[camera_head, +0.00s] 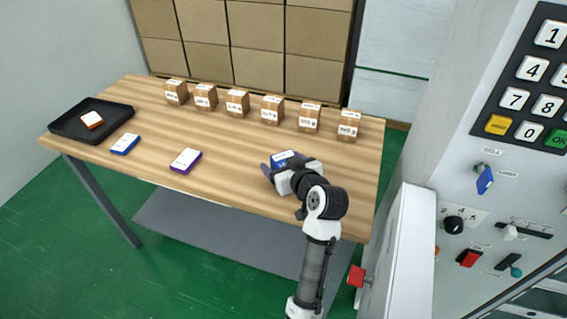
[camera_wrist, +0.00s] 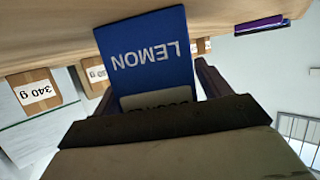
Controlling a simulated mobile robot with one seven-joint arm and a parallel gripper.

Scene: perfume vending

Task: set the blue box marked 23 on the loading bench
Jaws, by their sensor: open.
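A blue box (camera_head: 284,158) lies at the right part of the wooden table's front half, between the fingers of my gripper (camera_head: 281,165). In the wrist view this blue box (camera_wrist: 148,52) fills the space between the fingers. It reads "LEMON" upside down, with a pale label part partly hidden by my gripper. My gripper is open around it, low over the table. Another blue box (camera_head: 125,144) lies at the left front of the table. I cannot read a 23 on either box. I cannot tell whether this table (camera_head: 240,195) is the loading bench.
A purple-sided box (camera_head: 186,160) lies near the front edge. A black tray (camera_head: 68,128) holds an orange-red box (camera_head: 92,120). Several brown cartons, one a carton (camera_head: 348,125) at the right end, line the back. A keypad machine (camera_head: 450,130) stands right.

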